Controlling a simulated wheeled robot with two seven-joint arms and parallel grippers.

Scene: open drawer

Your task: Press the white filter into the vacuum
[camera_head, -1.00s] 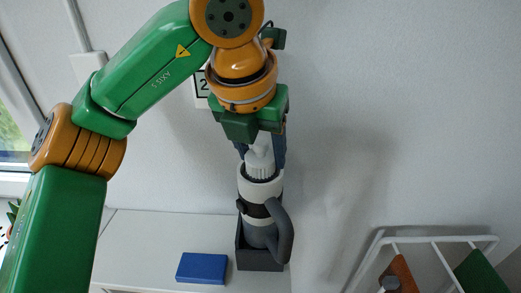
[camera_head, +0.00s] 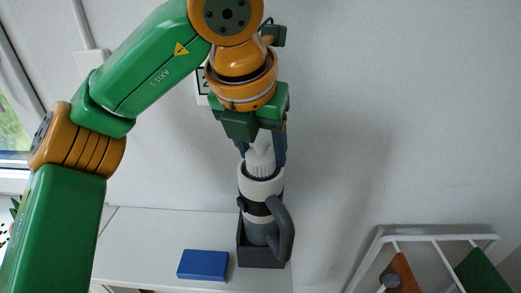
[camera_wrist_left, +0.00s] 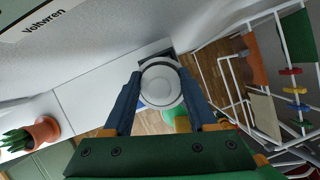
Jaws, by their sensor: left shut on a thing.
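The white filter (camera_head: 261,160) is held upright between the fingers of my left gripper (camera_head: 262,150). In the left wrist view my left gripper (camera_wrist_left: 161,108) has its two blue fingers on either side of the filter's round white top (camera_wrist_left: 161,85). The filter's ribbed lower part is at the open top of the vacuum (camera_head: 258,190); how deep it sits cannot be told. The vacuum is white, black and grey with a dark side handle, and stands upright in a dark holder (camera_head: 262,258). My right gripper is not in view.
A blue box (camera_head: 203,265) lies on the white surface (camera_head: 150,235) left of the holder. A white rack (camera_head: 440,238) with coloured panels stands at the lower right. A potted plant (camera_wrist_left: 41,131) shows in the left wrist view. A pale wall is behind the vacuum.

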